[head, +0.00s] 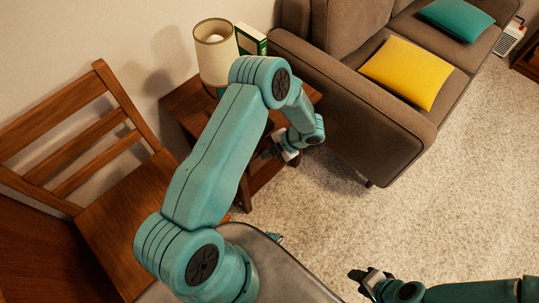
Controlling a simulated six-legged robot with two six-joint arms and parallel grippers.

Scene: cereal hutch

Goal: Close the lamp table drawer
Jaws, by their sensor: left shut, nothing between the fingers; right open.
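The brown wooden lamp table (186,103) stands between the chair and the sofa, with a lamp (213,55) with a cream shade on it. My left arm crosses in front of the table and hides much of its front. The drawer cannot be clearly made out, so I cannot tell how far it is open. My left gripper (268,152) is shut and empty, low at the front of the table; I cannot tell whether it touches the drawer. My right gripper (362,279) is open and empty over the carpet at the bottom, well away from the table.
A green box (250,39) stands behind the lamp. A wooden chair (125,220) is close on the left. A brown sofa (375,125) with yellow (408,72) and teal (456,18) cushions stands close on the right. The carpet (450,210) in front of the sofa is clear.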

